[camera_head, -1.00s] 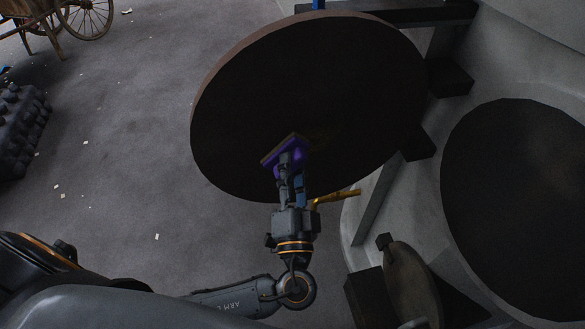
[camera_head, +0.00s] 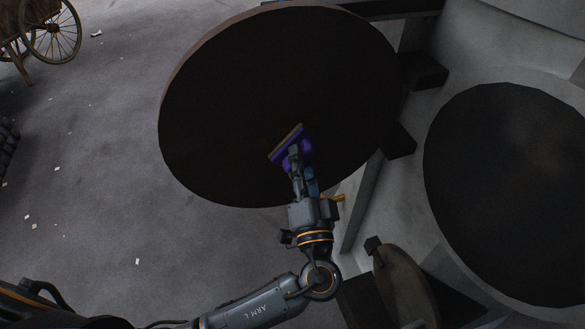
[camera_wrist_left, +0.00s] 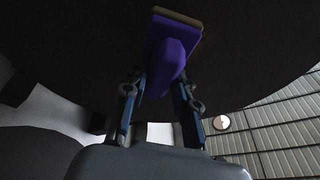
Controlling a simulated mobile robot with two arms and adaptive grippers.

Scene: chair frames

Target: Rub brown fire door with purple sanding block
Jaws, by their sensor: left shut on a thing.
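The brown fire door (camera_head: 270,75) is a large, dark round disc in the upper middle of the head view; its dark face also fills the top of the left wrist view (camera_wrist_left: 80,50). The purple sanding block (camera_head: 288,146) lies against the lower middle of that face, tilted, and looks to be touching it. In the left wrist view the block (camera_wrist_left: 175,45) shows a purple handle and a tan pad edge. My left gripper (camera_head: 297,165) is shut on the block's handle. My right gripper is not in view.
A round dark opening (camera_head: 510,190) in a pale wall is at the right. A smaller round brownish piece (camera_head: 405,285) stands at the bottom right. A wooden cart (camera_head: 45,35) is at the top left. The grey floor (camera_head: 90,170) on the left is mostly clear, with small scraps.

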